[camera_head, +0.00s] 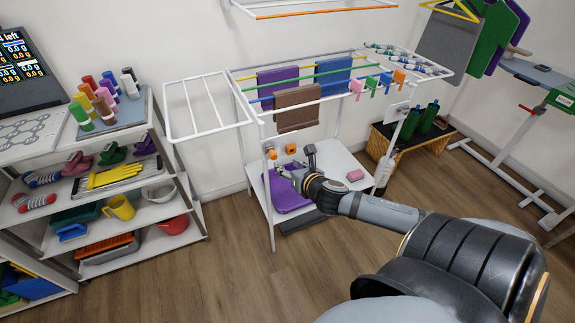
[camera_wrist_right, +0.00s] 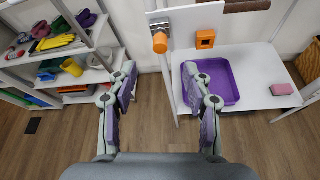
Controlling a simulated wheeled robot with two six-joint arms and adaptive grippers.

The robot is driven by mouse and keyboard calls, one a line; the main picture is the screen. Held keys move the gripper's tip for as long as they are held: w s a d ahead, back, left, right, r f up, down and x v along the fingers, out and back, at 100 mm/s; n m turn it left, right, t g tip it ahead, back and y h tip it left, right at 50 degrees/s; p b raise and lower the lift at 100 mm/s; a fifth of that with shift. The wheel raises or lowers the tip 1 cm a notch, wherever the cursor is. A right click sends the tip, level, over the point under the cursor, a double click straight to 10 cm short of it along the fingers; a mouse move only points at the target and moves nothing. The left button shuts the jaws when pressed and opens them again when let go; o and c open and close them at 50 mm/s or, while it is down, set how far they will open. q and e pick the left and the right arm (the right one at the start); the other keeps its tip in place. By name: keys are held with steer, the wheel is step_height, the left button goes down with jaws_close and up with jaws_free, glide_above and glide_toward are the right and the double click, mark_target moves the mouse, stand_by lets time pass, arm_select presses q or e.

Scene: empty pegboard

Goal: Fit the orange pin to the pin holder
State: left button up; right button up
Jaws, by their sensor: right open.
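The orange pin (camera_wrist_right: 160,42) is a short orange cylinder that sticks out from a small white upright board. It also shows in the head view (camera_head: 272,154). Right of it on the same board is an orange square block with a dark centre, which looks like the pin holder (camera_wrist_right: 205,39); it also shows in the head view (camera_head: 290,149). My right gripper (camera_wrist_right: 160,74) is open and empty, its two fingers spread wide, with the pin straight ahead between and beyond the fingertips. It also shows in the head view (camera_head: 296,162), in front of the board. My left gripper is not in view.
A purple basin (camera_wrist_right: 218,84) and a pink sponge (camera_wrist_right: 282,89) rest on the white shelf (camera_wrist_right: 258,62) below the board. A drying rack with towels and coloured clothespins (camera_head: 372,84) stands above. A loaded shelf unit (camera_head: 152,208) is at left. Floor in front is clear.

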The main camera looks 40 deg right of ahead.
mark_target(275, 156)
steer(key=b+x, duration=0.1)
steer(key=x, duration=0.9)
steer(key=shift+w+f+b, duration=0.1)
steer(key=shift+w+b, duration=0.15)
steer(key=shift+b, duration=0.15)
steer(key=shift+c, duration=0.4)
jaws_close()
